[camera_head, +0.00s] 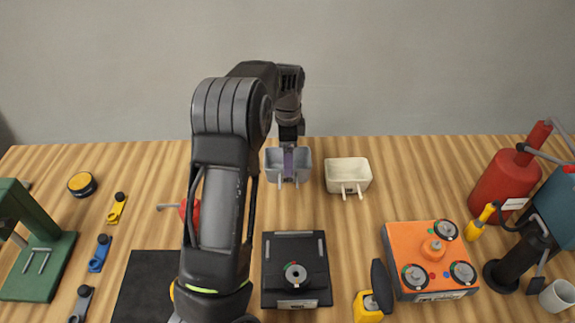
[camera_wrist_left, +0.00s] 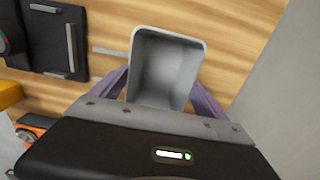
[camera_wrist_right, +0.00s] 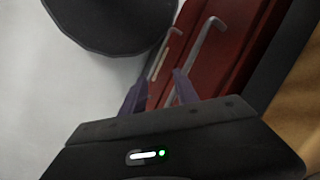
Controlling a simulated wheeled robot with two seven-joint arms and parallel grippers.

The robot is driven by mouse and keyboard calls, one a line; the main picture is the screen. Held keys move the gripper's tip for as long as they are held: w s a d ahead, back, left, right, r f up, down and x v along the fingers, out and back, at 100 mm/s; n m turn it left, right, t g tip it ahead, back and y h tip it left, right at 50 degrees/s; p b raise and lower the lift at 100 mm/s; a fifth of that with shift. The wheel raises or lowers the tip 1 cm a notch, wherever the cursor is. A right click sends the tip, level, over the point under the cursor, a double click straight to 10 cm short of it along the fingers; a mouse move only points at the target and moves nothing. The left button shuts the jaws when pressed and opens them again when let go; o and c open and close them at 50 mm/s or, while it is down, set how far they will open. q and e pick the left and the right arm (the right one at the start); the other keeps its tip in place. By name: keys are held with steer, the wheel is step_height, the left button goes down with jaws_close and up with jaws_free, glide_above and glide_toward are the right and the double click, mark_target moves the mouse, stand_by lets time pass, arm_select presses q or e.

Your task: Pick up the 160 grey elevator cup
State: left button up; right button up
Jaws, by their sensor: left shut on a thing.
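The grey elevator cup (camera_head: 272,165) is at the back of the table in the head view, left of a cream cup. My left gripper (camera_head: 289,158) comes down over it, with a purple finger against it. In the left wrist view the grey cup (camera_wrist_left: 172,65) sits between the two purple fingers, its open hollow facing the camera, and the gripper is shut on it. No size number is readable on it. My right gripper (camera_wrist_right: 160,90) shows only in the right wrist view, its fingers apart with nothing clearly held between them.
The cream cup (camera_head: 348,174) stands close to the right of the grey one. A black box with a dial (camera_head: 296,270) and an orange box (camera_head: 428,260) lie nearer. A red cylinder (camera_head: 502,190) stands at right. Red surfaces with handles (camera_wrist_right: 205,50) are beyond the right fingers.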

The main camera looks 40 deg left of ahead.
arm_select(q)
step_height(320, 180, up, 5)
steer(key=shift+r, duration=0.1)
steer(key=shift+s, duration=0.1)
stand_by(0.6)
